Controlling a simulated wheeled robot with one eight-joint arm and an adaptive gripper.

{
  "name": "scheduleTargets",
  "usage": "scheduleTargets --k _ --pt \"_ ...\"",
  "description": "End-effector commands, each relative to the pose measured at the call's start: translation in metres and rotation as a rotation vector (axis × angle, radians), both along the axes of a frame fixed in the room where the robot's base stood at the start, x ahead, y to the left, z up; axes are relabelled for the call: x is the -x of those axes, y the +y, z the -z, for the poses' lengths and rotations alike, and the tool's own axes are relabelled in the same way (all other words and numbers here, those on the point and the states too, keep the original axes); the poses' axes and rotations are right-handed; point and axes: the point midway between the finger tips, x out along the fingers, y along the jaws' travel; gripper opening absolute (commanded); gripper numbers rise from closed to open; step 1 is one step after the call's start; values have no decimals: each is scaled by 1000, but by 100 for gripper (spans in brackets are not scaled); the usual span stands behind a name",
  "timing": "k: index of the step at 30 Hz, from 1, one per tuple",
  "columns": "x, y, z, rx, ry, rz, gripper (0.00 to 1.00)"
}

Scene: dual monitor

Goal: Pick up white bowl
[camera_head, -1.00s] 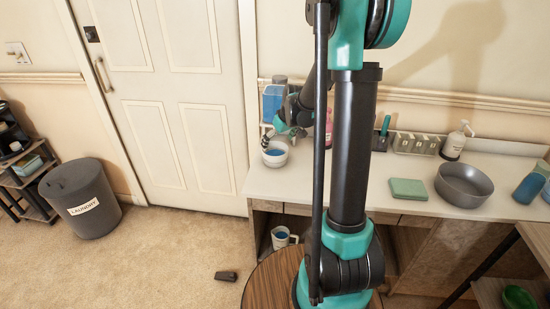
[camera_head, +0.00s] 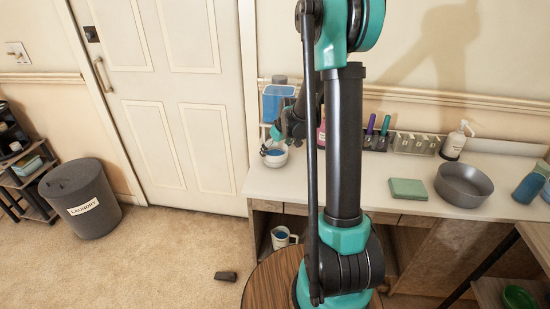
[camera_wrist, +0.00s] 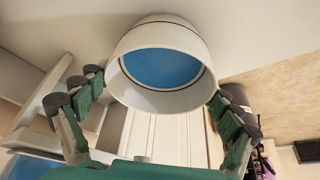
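The white bowl (camera_head: 275,159) with a blue inside stands at the left end of the white counter. In the wrist view the bowl (camera_wrist: 158,98) is large and central, its blue inside facing the camera. My gripper (camera_wrist: 158,86) has its green and dark fingers spread, one side to the left of the bowl and the other to the right. The fingertips are close to the bowl's sides; I cannot tell if they touch. In the head view my gripper (camera_head: 271,142) is at the bowl and partly covers it.
A blue container (camera_head: 276,100) in a rack stands behind the bowl. A green sponge-like block (camera_head: 408,189), a grey round pan (camera_head: 464,184) and a soap bottle (camera_head: 455,141) are further right on the counter. A white mug (camera_head: 282,237) sits on the shelf below.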

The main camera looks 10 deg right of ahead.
Motion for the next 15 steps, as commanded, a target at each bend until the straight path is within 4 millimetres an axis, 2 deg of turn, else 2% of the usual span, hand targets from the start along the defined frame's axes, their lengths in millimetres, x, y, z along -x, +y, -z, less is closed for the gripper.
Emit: scheduleTargets --k 1,8,15 --pt "0 0 0 0 0 0 73" --pt "0 0 0 0 0 0 45" --pt "0 0 -2 0 0 0 44"
